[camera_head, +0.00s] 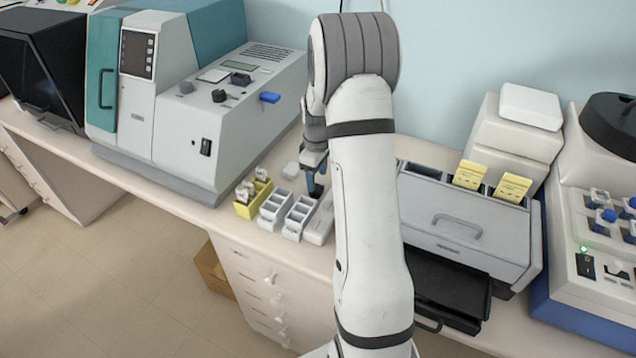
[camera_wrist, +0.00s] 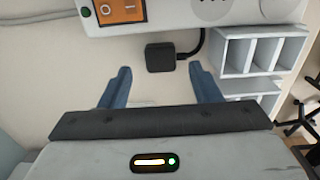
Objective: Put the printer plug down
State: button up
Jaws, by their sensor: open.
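The printer plug (camera_wrist: 160,57), a small black block with a black cable, shows in the wrist view. It appears to lie on the pale counter (camera_wrist: 60,45), just beyond my fingertips and roughly centred between them. My gripper (camera_wrist: 160,78) is open, its two blue fingers apart and neither touching the plug.
A white power strip with an orange switch (camera_wrist: 120,10) lies close beside the plug. Grey slide racks (camera_wrist: 262,50) stand to its right. In the head view a yellow rack (camera_head: 252,202), a large teal-and-grey machine (camera_head: 185,100) and a grey drawer unit (camera_head: 465,215) crowd the counter.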

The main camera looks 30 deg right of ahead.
aim_at(317, 188)
jog(key=s+a+r+m+b, duration=0.1)
jog(key=s+a+r, duration=0.2)
jog(key=r, duration=0.4)
jog(key=s+a+r+m, duration=0.1)
jog(key=s+a+r, duration=0.1)
jog(key=r, duration=0.5)
jog(key=s+a+r+m+t, duration=0.1)
jog(key=s+a, duration=0.4)
jog(key=s, duration=0.5)
jog(key=s+a+r+m+t, duration=0.2)
jog(key=s+a+m, duration=0.2)
jog(key=s, duration=0.7)
jog(key=shift+s+a+r+m, duration=0.2)
jog(key=shift+s+a+m, duration=0.1)
jog(key=shift+a, duration=0.6)
